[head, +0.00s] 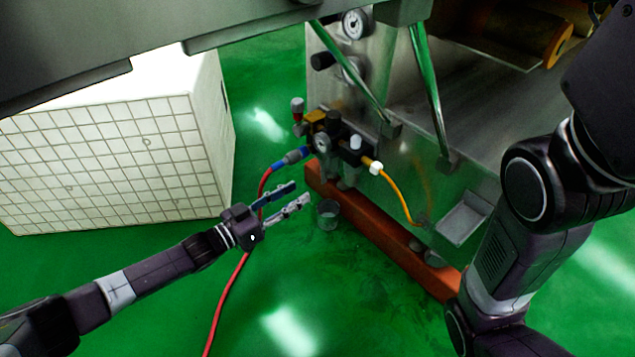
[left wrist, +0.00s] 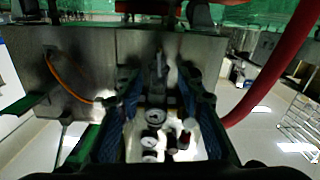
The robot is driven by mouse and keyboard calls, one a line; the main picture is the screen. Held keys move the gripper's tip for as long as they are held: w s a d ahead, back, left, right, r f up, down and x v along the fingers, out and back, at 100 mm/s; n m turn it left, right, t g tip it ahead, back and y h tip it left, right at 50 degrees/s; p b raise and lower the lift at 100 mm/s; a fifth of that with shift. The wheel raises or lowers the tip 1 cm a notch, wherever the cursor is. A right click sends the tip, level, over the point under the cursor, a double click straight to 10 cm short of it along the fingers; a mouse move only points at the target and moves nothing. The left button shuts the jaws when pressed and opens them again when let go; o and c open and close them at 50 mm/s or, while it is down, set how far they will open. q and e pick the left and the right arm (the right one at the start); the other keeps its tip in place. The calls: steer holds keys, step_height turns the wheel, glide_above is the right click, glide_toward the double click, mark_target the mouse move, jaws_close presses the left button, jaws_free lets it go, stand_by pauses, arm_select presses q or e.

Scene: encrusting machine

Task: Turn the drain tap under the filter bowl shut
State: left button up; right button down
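The air filter-regulator unit (head: 335,140), with a round gauge, is mounted on the machine's side in the head view. Its filter bowls (head: 345,178) hang below it in shadow. The drain tap under the bowl is too small and dark to make out. My left gripper (head: 297,191) is left of and below the unit, apart from it, with its fingers pointing toward it. In the left wrist view my left gripper (left wrist: 158,82) has its fingers spread, with the unit's gauge (left wrist: 155,116) showing between them; nothing is held. My right gripper is out of view.
A red hose (head: 240,265) joins the unit from the floor behind my left gripper. A clear cup (head: 327,214) stands on the floor beside the orange base rail (head: 380,235). A yellow hose (head: 400,197) loops to the right. A white tiled block (head: 120,160) stands at left.

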mark_target(325, 175)
arm_select(q)
steer(key=b+x, duration=0.4)
steer(key=x, duration=0.3)
steer(key=shift+w+d+b, duration=0.2)
steer(key=shift+d+b, duration=0.1)
steer(key=shift+d, duration=0.05)
jaws_close()
